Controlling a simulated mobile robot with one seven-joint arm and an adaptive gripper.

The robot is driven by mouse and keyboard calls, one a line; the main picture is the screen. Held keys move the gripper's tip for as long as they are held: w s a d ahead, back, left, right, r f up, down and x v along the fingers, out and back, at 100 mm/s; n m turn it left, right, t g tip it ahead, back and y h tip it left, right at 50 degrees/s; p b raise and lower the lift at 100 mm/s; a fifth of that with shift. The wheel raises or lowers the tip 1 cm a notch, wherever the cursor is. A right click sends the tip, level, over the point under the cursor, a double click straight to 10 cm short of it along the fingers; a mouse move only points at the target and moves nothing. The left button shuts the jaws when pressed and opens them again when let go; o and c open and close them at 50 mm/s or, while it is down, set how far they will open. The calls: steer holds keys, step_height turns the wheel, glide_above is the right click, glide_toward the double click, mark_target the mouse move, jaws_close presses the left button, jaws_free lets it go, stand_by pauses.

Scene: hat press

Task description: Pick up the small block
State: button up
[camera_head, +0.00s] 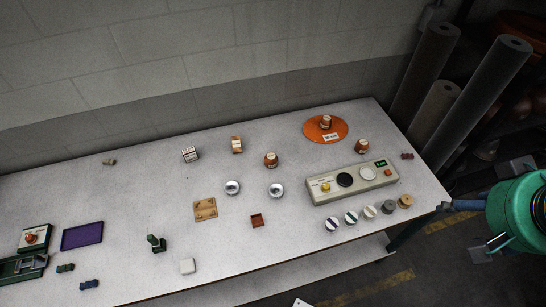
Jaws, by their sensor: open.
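The task does not say which block is small, and several small blocks lie on the grey table (330,245). A white block (187,266) lies near the front edge. A dark red block (407,156) lies at the far right, a tan one (109,162) at the back left. A green block (65,268) and a blue block (88,285) lie at the front left.
A control panel (322,198) with knobs stands at the right, with several round pieces before it. An orange disc (311,130) bears a jar. A purple tray (82,236) lies left. Jars, silver domes and a brown square (257,220) occupy the middle. Dark rolls (430,65) stand behind right.

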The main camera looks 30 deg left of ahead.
steer(key=w+a+n+g, duration=0.2)
steer(key=w+a+n, duration=0.5)
steer(key=w+a, duration=0.5)
steer(key=n+g+b, duration=0.1)
steer(key=n+g, duration=0.2)
steer(key=n, duration=1.5)
glide_above(271, 156)
step_height(271, 156, down, 30)
steer(key=shift+a+f, duration=0.15)
steer(key=shift+f, duration=0.05)
step_height(271, 156, down, 9)
steer(key=shift+r+b, duration=0.2)
steer(key=shift+b, duration=0.55)
steer(key=shift+f, duration=0.15)
